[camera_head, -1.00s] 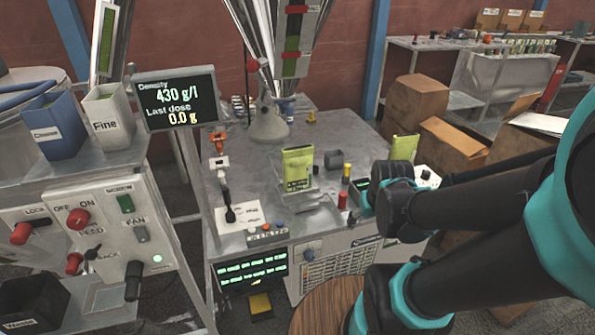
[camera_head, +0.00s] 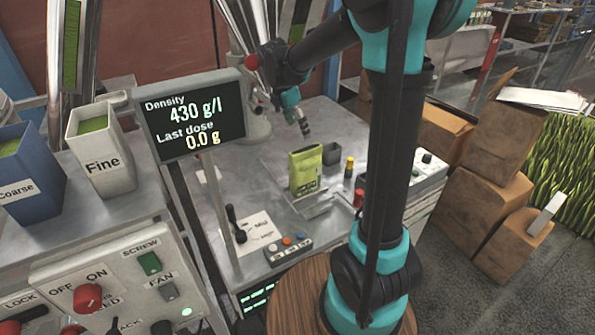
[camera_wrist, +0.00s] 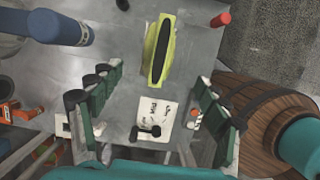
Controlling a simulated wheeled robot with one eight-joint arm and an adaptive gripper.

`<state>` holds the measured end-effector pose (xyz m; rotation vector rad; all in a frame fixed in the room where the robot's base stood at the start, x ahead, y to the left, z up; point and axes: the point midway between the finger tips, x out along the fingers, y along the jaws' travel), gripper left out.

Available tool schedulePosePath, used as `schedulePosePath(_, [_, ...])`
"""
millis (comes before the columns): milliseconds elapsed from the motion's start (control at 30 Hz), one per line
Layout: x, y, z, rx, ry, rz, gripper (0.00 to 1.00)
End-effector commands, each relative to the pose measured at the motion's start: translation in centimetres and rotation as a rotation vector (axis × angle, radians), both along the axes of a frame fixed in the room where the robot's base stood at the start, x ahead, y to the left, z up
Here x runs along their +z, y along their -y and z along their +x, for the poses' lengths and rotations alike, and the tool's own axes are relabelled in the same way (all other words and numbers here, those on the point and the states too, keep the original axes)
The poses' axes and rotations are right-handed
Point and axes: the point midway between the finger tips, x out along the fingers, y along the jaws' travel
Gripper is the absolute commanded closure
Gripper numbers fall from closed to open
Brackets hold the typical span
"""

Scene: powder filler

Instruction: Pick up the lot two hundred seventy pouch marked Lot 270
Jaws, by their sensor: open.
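A yellow-green pouch (camera_head: 305,172) stands upright on a small metal stand on the bench; the print on it is too small to read. In the wrist view the pouch (camera_wrist: 167,30) shows from above as a narrow shape with a dark open top, ahead of the fingers and roughly centred between them. My gripper (camera_head: 304,126) is above the bench, behind and above the pouch in the head view. In the wrist view my gripper (camera_wrist: 155,103) has its green fingers wide apart with nothing between them, apart from the pouch.
A dark grey cup (camera_head: 331,153) and a yellow-topped post (camera_head: 349,168) stand right of the pouch. A red cylinder (camera_head: 359,198) is nearer. A display (camera_head: 193,115) stands at left. A lever on a white card (camera_head: 257,232) is at the bench front.

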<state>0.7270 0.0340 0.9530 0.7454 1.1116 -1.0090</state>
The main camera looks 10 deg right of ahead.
Motion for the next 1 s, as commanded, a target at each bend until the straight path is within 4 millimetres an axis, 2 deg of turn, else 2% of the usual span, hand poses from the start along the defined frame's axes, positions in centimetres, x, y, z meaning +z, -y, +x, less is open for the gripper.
schedulePosePath(167, [-2.4, 0.7, 0.3, 0.004, -0.002, -0.002, 0.24])
schedulePosePath(600, [-10.2, 2.9, 1.2, 0.003, -0.002, -0.001, 0.24])
schedulePosePath(867, [-11.9, 3.3, 1.4, 0.003, -0.002, -0.001, 0.24])
schedulePosePath(1000, [-13.7, 3.6, 1.4, 0.002, -0.001, -0.001, 0.24])
